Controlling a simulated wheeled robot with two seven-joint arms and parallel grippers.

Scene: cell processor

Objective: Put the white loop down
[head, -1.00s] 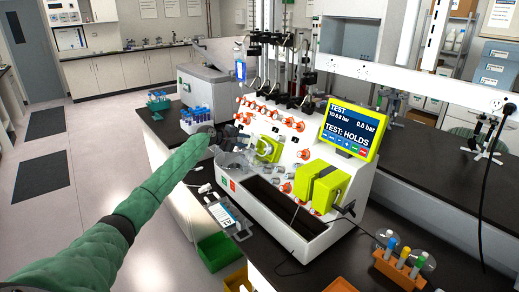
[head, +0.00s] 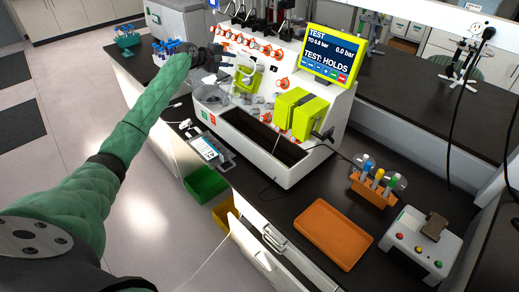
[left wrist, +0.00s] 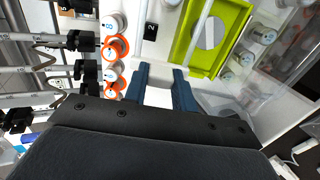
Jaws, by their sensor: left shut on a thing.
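My left gripper (head: 226,61) reaches to the left part of the white machine's front panel. In the left wrist view its two blue fingers (left wrist: 160,78) are shut on a pale white piece (left wrist: 158,97), taken to be the white loop. Most of the loop is hidden by the gripper, and its full shape does not show. A yellow-green frame (left wrist: 222,38) lies just beyond the fingers, with orange-ringed valves to their left. In the head view a clear curved piece (head: 209,96) shows below the gripper; I cannot tell whether it belongs to the loop. My right gripper is out of view.
The machine (head: 262,140) has a screen (head: 338,55) reading "TEST: HOLDS" and a dark trough in front. An empty orange tray (head: 333,233), an orange tube rack (head: 372,194) and a button box (head: 420,246) stand on the dark bench. Green (head: 205,184) and yellow bins sit below.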

